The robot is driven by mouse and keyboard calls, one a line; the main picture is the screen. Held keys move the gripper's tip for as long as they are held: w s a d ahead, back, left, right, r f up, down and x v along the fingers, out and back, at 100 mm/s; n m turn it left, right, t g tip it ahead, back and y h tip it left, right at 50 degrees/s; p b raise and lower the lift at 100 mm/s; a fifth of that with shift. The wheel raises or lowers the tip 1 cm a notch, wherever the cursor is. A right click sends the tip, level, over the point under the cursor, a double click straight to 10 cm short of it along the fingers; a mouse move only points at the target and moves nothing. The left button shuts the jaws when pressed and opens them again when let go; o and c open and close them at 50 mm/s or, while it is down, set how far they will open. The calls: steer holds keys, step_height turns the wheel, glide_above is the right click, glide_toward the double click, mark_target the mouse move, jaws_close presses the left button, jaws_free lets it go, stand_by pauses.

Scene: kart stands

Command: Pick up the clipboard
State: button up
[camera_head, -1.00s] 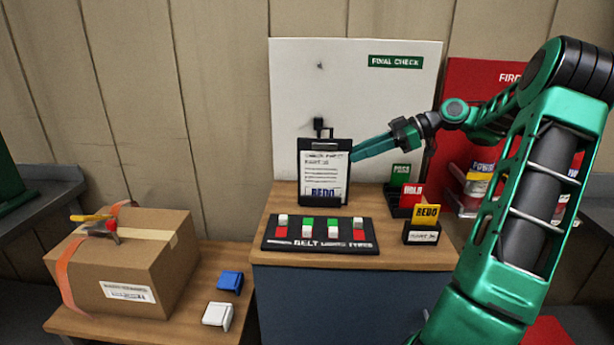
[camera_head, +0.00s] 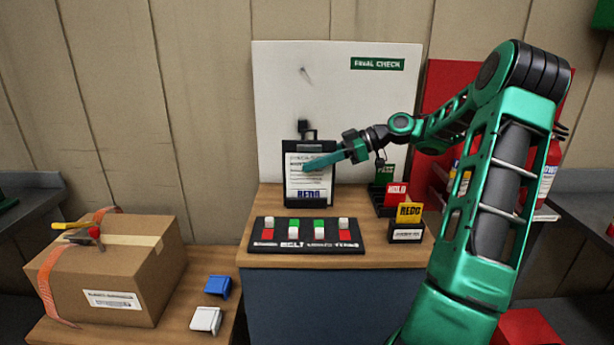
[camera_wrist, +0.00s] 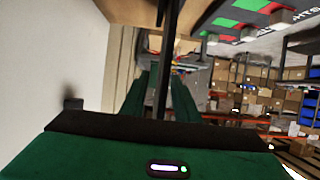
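The clipboard (camera_head: 309,182) stands upright on the wooden counter in front of the white FINAL CHECK board. It is black, with a clip on top and a white sheet marked REDO. My gripper (camera_head: 308,166) reaches in from the right, and a green finger overlaps the clipboard's sheet. In the wrist view the clipboard (camera_wrist: 165,65) shows edge-on as a dark strip. The fingers of my gripper (camera_wrist: 160,88) lie on either side of it, with gaps visible, so it is open around the edge. The far finger is hidden in the head view.
A black panel of colored blocks (camera_head: 264,246) lies before the clipboard. Card holders with PASS, HOLD and REDO cards (camera_head: 409,212) stand to the right, below my arm. The white board (camera_head: 275,110) is close behind. A cardboard box (camera_head: 105,265) sits on the lower left bench.

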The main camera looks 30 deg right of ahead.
steer(key=shift+x, duration=0.75)
steer(key=shift+c, duration=0.3)
jaws_close()
steer(key=shift+r, duration=0.1)
